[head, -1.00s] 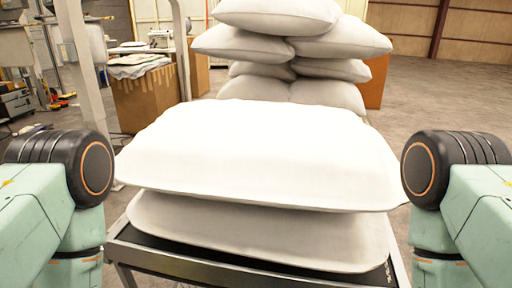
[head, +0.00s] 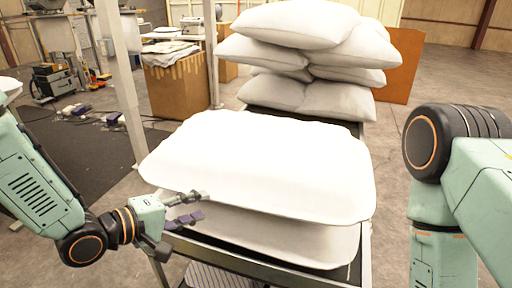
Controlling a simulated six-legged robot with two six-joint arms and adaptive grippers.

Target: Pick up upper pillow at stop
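The upper pillow (head: 262,165) is white and plump and lies flat on a lower pillow (head: 275,235) at the near end of a dark conveyor. My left gripper (head: 194,206) is at the left near corner of the stack, with its two fingers apart and pointing right toward the pillows' edge. I cannot tell whether the fingers touch either pillow. My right arm is raised at the right; its gripper is outside the view.
The conveyor frame (head: 364,250) runs under the pillows. Several more pillows (head: 305,60) are piled farther along it. A cardboard box (head: 178,92) stands at the left beyond a pale post (head: 122,85). Floor to the right is open.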

